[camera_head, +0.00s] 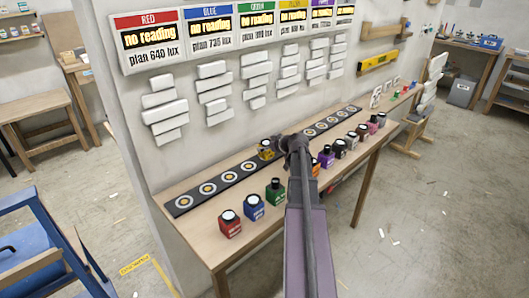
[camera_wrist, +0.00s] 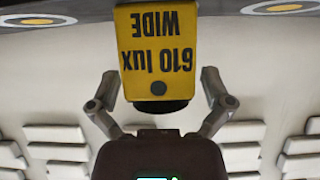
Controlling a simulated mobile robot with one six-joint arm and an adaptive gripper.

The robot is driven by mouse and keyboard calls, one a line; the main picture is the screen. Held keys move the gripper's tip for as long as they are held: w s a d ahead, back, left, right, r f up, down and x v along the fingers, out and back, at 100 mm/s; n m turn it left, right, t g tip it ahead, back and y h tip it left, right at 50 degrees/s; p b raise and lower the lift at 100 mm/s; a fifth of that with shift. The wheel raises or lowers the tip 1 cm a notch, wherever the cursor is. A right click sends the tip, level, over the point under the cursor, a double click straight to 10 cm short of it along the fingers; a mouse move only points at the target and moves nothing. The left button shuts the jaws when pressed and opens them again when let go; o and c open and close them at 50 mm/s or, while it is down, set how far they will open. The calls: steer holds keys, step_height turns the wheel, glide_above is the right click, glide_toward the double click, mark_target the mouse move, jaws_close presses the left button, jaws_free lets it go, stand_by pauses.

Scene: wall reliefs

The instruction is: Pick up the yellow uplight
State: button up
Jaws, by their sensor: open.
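The yellow uplight (camera_head: 266,150) is a small block with a dark round top, at the black strip of ringed discs (camera_head: 228,178) on the wall table. In the wrist view the yellow uplight (camera_wrist: 158,45) fills the top centre, its label reading "610 lux WIDE" upside down. My gripper (camera_wrist: 159,82) is open, with one finger on each side of the yellow block's near end. In the head view my gripper (camera_head: 279,146) is just right of the uplight, and my arm hides part of the table.
Red (camera_head: 229,223), blue (camera_head: 254,208) and green (camera_head: 275,191) uplights stand along the table's front edge. Purple, black and other ones stand beyond my arm. White stepped reliefs (camera_head: 164,109) and coloured reading panels (camera_head: 149,40) are on the wall behind. A blue chair (camera_head: 50,245) stands at left.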

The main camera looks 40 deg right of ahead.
mark_target(267, 142)
steer(key=c, duration=1.2)
steer(key=shift+r, duration=0.2)
step_height(267, 142, up, 10)
steer(key=p, duration=1)
steer(key=shift+f, duration=0.2)
